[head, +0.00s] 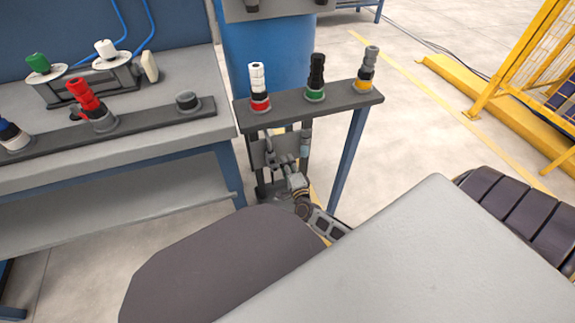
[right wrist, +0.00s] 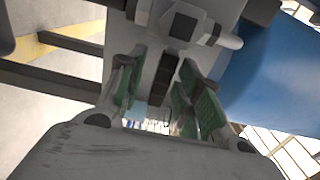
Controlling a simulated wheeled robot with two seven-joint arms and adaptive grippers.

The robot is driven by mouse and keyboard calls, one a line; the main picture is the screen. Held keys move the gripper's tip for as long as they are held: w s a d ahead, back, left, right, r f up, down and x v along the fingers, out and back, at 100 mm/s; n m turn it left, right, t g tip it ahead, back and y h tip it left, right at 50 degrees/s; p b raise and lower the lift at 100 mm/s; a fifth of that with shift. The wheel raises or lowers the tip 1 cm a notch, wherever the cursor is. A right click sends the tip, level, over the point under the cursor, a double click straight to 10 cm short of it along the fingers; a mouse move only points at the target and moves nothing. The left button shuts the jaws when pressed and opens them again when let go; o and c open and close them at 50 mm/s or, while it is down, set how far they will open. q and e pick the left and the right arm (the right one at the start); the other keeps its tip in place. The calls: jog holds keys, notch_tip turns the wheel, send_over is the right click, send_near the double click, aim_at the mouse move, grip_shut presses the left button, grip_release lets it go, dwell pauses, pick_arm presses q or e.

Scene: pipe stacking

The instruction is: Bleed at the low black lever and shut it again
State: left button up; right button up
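My right gripper (head: 290,172) is low under the small dark shelf, close to the grey fittings on the stand. In the right wrist view its green-padded fingers (right wrist: 160,97) are apart. A pale valve body with a square dark end (right wrist: 184,26) is just beyond the fingertips. A narrow dark bar (right wrist: 160,82) shows in the gap between the pads; it may be the black lever, and I see no clear contact. In the head view the lever cannot be told from the gripper and fittings. My left gripper is out of view.
The dark shelf (head: 332,100) above holds white, black and grey pipe stacks on coloured collars. A blue drum (head: 268,50) stands behind. The bench (head: 100,165) at left carries more fittings. A yellow fence (head: 520,60) is at right, with open floor before it.

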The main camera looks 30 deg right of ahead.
jog(key=shift+c, duration=0.3)
grip_shut()
